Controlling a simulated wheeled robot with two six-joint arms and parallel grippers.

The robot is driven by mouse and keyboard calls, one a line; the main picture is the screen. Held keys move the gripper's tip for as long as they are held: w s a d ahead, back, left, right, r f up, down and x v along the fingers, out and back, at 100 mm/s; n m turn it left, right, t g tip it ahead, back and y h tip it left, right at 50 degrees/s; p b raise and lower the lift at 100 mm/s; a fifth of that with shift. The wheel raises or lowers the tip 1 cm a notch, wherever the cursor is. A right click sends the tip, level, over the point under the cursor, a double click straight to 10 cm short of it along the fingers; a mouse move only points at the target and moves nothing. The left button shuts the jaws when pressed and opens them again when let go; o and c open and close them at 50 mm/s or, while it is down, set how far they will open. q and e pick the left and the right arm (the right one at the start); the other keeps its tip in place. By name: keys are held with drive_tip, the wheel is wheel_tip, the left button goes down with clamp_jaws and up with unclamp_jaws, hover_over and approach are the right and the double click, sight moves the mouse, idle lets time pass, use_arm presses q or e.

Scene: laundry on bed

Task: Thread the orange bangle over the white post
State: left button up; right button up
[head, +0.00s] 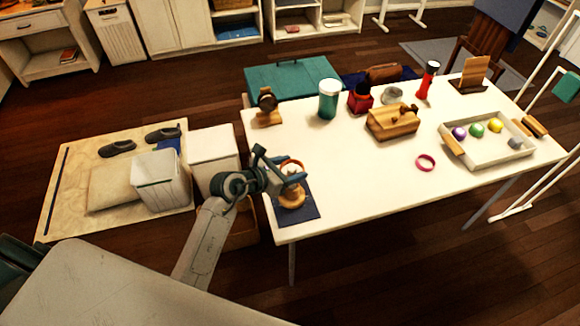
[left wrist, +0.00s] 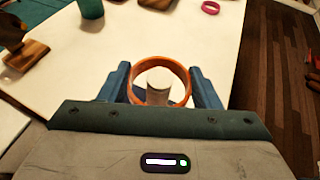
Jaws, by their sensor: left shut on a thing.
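The orange bangle (left wrist: 163,62) is between the two blue fingers of my left gripper (left wrist: 160,85), which is shut on it. In the head view the bangle (head: 291,161) and my left gripper (head: 289,175) are at the table's near left corner, over a round wooden base (head: 292,199). In the left wrist view the white post (left wrist: 158,95) shows through the bangle's opening, its lower part hidden by the gripper. I cannot tell whether the bangle is around the post or above its top. My right gripper is not in view.
The base stands on a dark blue mat (head: 309,208) on the white table (head: 350,190). The table's front middle is clear.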

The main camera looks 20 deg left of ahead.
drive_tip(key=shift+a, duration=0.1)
use_arm(q)
drive_tip(key=o, duration=1)
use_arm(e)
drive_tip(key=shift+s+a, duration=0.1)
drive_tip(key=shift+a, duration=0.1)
use_arm(q)
drive_tip(key=shift+s, duration=0.1)
drive_tip(key=shift+s+a, duration=0.25)
drive_tip(key=shift+a, duration=0.05)
drive_tip(key=shift+b+v, duration=1.15)
drive_tip(key=shift+v, duration=3.85)
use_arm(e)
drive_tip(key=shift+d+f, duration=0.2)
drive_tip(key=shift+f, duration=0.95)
